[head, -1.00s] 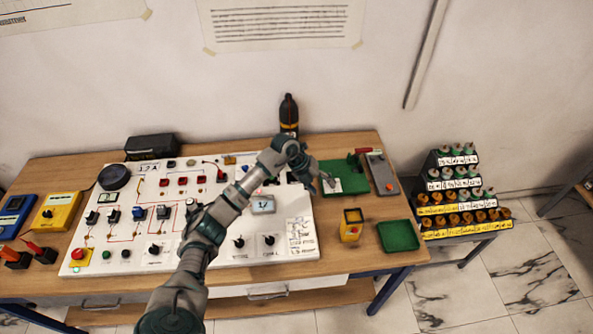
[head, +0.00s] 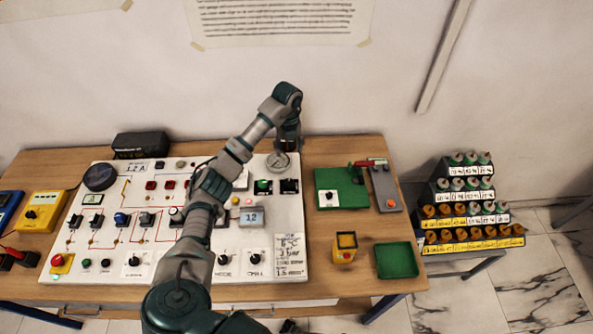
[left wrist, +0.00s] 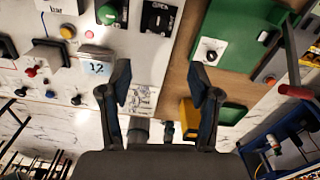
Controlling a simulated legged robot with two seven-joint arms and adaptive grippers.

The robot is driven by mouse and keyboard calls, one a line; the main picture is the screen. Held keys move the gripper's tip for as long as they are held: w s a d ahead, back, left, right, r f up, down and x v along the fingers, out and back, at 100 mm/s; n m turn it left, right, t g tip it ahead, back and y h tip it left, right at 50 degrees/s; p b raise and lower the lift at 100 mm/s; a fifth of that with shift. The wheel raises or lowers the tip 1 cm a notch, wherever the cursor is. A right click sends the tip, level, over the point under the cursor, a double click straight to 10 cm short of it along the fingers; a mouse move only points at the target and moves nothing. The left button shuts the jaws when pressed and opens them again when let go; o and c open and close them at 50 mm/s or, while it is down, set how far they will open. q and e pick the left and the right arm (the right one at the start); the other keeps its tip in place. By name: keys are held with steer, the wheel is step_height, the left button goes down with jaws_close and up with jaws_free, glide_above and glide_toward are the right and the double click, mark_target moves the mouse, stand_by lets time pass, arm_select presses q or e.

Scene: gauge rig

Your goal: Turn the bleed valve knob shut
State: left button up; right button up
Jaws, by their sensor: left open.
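On the right part of the white panel (head: 205,270) is a black plate marked OPEN (head: 290,186) with a dark knob, which looks like the bleed valve. In the left wrist view the OPEN plate (left wrist: 160,17) shows at the top, partly cut off, beyond my fingertips. A green knob (head: 263,186) sits to its left. My left gripper (head: 286,148) hangs downward near the panel's back right edge, behind the plate in the head view. Its fingers (left wrist: 160,88) are spread with nothing between them. My right gripper is not seen.
Right of the panel lies a green board (head: 341,180) with a black knob on a white square. A yellow box (head: 345,247) and a green tray (head: 396,260) stand in front of it. A numeric display (head: 251,217) sits on the panel. My left arm crosses the panel.

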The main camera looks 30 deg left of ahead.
arm_select(q)
steer(key=p, duration=0.1)
glide_toward(288, 181)
steer(key=f, duration=0.3)
steer(key=f+p, duration=0.1)
steer(key=f, duration=0.3)
steer(key=shift+w+d+f, duration=0.1)
steer(key=shift+d+f, duration=0.1)
steer(key=shift+f, duration=0.7)
steer(key=shift+a+f, duration=0.15)
steer(key=shift+a, duration=0.05)
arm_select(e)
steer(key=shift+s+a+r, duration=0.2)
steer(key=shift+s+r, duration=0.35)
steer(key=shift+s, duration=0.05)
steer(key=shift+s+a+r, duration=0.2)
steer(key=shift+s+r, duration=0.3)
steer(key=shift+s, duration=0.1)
arm_select(q)
steer(key=shift+d, duration=0.1)
steer(key=c, duration=1.2)
